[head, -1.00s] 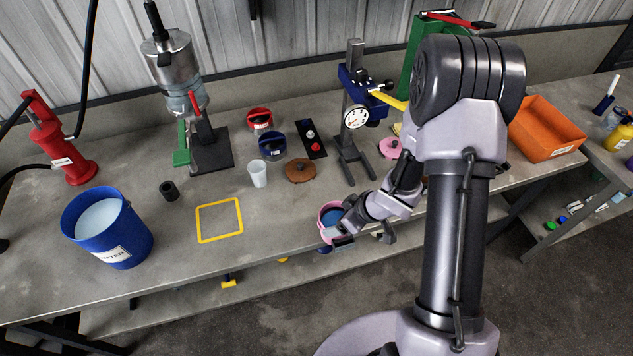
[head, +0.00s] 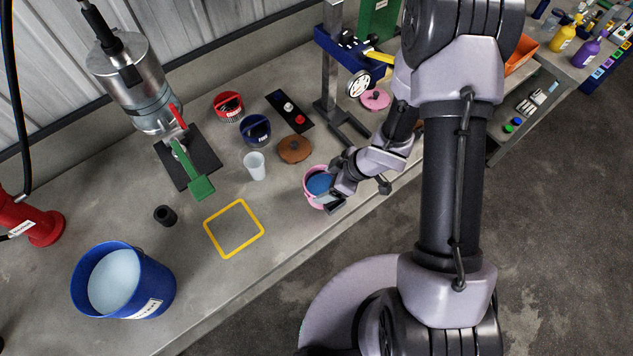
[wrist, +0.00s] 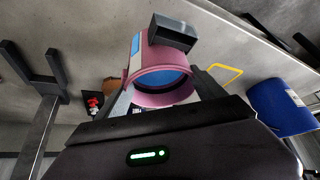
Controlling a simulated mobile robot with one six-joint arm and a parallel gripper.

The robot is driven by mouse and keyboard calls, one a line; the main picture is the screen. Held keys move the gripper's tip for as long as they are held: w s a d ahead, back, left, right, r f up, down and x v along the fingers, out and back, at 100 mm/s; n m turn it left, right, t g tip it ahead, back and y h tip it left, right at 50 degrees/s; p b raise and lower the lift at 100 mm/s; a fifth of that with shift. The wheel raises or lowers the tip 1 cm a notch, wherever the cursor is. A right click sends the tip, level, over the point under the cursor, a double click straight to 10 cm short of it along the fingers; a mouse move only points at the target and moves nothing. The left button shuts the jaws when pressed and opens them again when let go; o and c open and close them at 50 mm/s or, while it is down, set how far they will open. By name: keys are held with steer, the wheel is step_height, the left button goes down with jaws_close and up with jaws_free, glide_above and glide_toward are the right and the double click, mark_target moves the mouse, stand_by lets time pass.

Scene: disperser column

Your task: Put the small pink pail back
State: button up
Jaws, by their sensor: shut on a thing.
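The small pink pail (head: 308,190) has blue contents and hangs in my gripper (head: 334,192) near the bench's front edge, right of the yellow square outline (head: 206,231). My gripper is shut on the pail. Whether the pail touches the bench cannot be told. My gripper hides part of its right side in the head view.
A pink lid (head: 375,100) lies farther back. A dial stand (head: 330,75) rises behind. A blue water bucket (head: 150,292) stands front left. The yellow outline is empty.

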mark_target(311, 186)
steer(key=shift+w+a+f, duration=0.1)
steer(key=shift+w+a, duration=0.65)
steer(key=shift+a, duration=0.1)
steer(key=shift+w+a+f, duration=0.15)
steer(key=shift+w+a, duration=0.25)
steer(key=shift+a, duration=0.05)
step_height(311, 186, down, 4)
steer(key=shift+r+b, duration=0.2)
steer(key=shift+b, duration=0.9)
steer(key=shift+r, duration=0.2)
steer(key=o, duration=2.1)
steer(key=shift+f, duration=0.15)
steer(key=shift+c, duration=0.2)
steer(key=shift+s, duration=0.1)
steer(key=p+v, duration=0.6)
steer(key=v, duration=0.6)
